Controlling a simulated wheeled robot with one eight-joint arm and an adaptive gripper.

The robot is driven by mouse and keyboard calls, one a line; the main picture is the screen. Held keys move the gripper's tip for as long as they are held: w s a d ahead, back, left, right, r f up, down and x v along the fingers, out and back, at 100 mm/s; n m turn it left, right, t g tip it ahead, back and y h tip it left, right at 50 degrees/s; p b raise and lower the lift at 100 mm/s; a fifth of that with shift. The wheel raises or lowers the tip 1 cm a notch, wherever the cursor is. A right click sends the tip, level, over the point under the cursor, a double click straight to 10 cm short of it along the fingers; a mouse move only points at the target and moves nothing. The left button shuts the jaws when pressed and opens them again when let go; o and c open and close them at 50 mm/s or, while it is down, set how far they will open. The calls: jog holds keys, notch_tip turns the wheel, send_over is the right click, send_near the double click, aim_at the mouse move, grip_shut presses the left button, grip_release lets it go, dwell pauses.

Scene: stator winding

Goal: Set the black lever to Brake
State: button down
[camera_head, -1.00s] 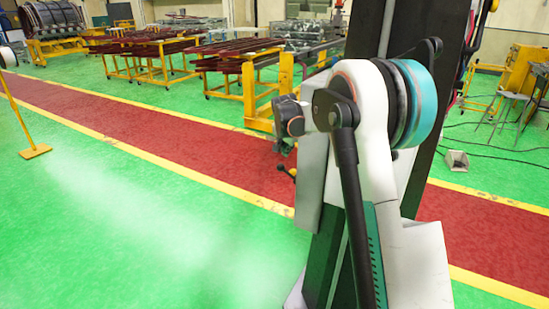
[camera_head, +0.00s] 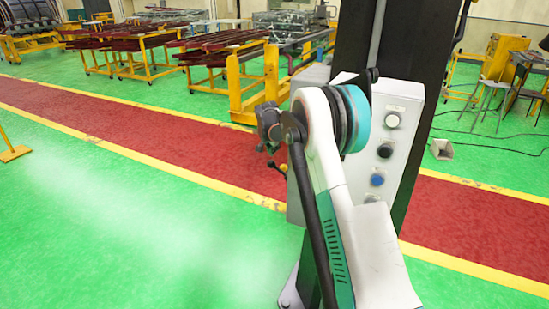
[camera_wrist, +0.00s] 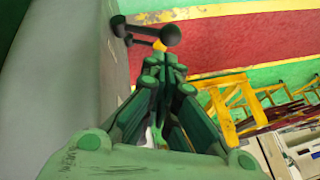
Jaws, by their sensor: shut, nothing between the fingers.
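The black lever is on the side of a grey control box (camera_head: 405,110). In the head view, the yellow knob (camera_head: 283,167) and a small black knob (camera_head: 271,163) show left of the box. My gripper (camera_wrist: 166,66) is shut and empty, close to the box side. I cannot tell whether it touches the lever. No Brake marking is readable.
The box front carries several round buttons (camera_head: 377,180). A dark column (camera_head: 425,70) stands behind it. Yellow trolleys (camera_head: 245,85) with dark red bars are farther back. A red walkway (camera_head: 130,135) crosses the green floor (camera_head: 100,230), which is open at left.

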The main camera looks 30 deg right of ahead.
jog(key=b, duration=0.3)
send_over(279, 170)
jog(key=a, duration=0.2)
notch_tip(279, 170, down, 8)
jog(key=shift+w+d+f, duration=0.2)
jog(key=shift+w, duration=0.15)
